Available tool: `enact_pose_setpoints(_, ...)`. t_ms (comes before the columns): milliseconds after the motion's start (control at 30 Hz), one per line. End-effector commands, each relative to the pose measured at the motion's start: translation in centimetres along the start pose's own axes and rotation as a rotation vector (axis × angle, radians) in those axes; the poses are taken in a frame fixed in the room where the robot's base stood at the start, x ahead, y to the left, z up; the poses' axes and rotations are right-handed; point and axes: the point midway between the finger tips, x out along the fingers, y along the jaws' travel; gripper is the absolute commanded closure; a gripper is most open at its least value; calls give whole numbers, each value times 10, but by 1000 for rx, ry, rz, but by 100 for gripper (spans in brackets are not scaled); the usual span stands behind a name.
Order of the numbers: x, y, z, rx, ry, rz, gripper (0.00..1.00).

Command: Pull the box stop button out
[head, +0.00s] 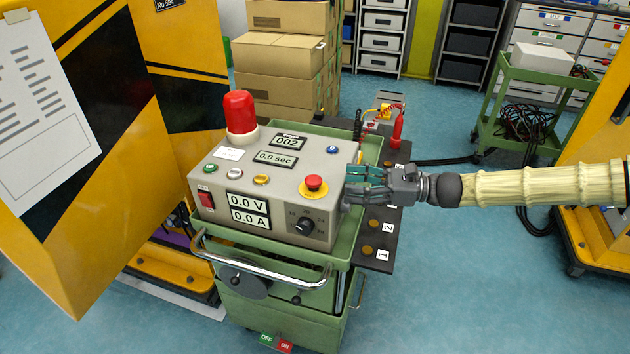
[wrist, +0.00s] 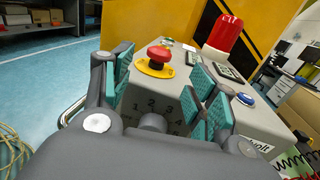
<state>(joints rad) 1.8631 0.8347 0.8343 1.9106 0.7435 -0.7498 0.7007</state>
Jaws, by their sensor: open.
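The red mushroom stop button (head: 314,183) sits on a yellow round plate on the top of the grey control box (head: 215,180), near its right front corner. In the wrist view the stop button (wrist: 159,54) shows between and beyond my fingers, apart from them. My gripper (head: 356,180) is at the right side of the box, close to its edge and right of the button. In the wrist view my gripper (wrist: 160,95) is open and empty, with teal pads on both sides. Whether a finger touches the box is unclear.
A red beacon (head: 239,112) stands at the back left of the box top. A black dial (head: 304,226) is on the front face. The box rests on a green cart (head: 345,262) with a chrome handle (head: 260,270). A yellow cabinet (head: 90,120) stands left. Blue floor is open at right front.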

Motion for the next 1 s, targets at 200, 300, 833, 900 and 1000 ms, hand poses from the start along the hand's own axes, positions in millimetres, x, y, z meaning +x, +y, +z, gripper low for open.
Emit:
enact_pose_setpoints(200,36,1,1,0,1,3,42)
enact_pose_setpoints(300,52,1,1,-1,1,3,42)
enact_pose_setpoints(833,95,0,0,-4,1,1,42)
enact_pose_setpoints(900,95,0,0,-4,1,1,42)
enact_pose_setpoints(1000,95,0,0,-4,1,1,42)
